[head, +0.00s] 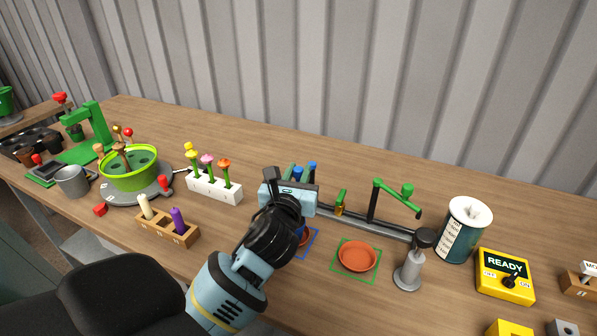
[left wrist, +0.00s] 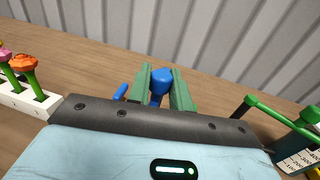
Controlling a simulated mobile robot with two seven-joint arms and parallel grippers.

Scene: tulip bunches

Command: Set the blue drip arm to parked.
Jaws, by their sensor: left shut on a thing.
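The blue drip arm stands at the back of the bench, mostly hidden behind my left gripper (head: 301,174) in the head view. In the left wrist view its blue knob (left wrist: 160,86) sits between the green fingers of my left gripper (left wrist: 160,93), which are shut on it. Another blue piece (left wrist: 120,92) shows just left of the fingers. Below, a blue square outline (head: 313,243) with a terracotta saucer (head: 305,237) is partly covered by my arm. My right gripper is not in view.
A green drip arm (head: 394,194) stands right on the same grey rail (head: 362,222), with a saucer (head: 357,256) in a green square before it. A white flower block (head: 215,187) stands left. A grey tamper-like tool (head: 409,272) and a yellow READY box (head: 504,276) stand right.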

